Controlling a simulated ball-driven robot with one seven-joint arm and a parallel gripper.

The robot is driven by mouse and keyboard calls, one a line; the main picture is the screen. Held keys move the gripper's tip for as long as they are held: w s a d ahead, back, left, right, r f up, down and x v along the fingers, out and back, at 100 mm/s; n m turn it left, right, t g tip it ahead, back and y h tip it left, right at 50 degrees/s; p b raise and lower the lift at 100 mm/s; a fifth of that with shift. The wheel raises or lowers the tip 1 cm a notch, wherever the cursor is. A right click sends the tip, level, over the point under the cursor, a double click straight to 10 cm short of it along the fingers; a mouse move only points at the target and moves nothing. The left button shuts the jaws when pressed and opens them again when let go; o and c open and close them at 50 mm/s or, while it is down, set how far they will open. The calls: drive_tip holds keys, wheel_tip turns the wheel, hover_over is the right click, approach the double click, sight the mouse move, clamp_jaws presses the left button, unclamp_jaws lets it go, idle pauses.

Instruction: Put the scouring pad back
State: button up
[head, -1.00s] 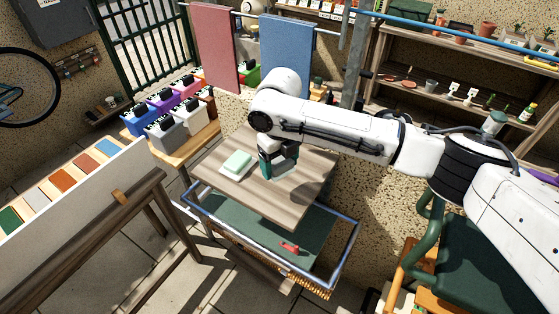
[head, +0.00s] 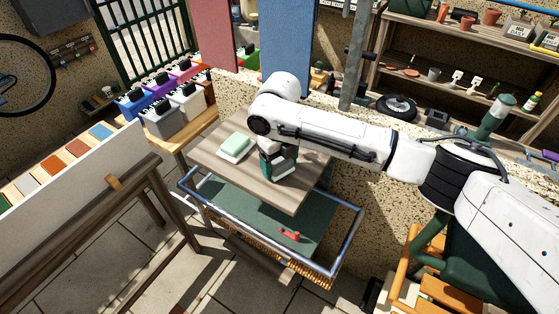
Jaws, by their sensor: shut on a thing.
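My gripper (head: 279,172) is at the end of the white arm, pointing down over the wooden board (head: 222,174). It is shut on a dark green thing, which looks like the scouring pad (head: 284,177); the gripper hides part of it. The pad is at or just above the board, and I cannot tell whether it touches. A pale green block (head: 236,143) lies on a white dish (head: 233,156) on the board, left of my gripper.
Below the board is a blue-railed frame (head: 346,242) with a dark green surface and a red item (head: 290,236) on it. A white panel on a wooden stand (head: 84,190) is at left. Several colored tubs (head: 187,98) stand behind. The board's front left is clear.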

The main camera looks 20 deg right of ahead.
drive_tip(key=shift+f+b, duration=0.3)
drive_tip(key=shift+f, duration=0.15)
idle(0.3)
drive_tip(key=o, duration=1.1)
drive_tip(key=shift+c, duration=0.2)
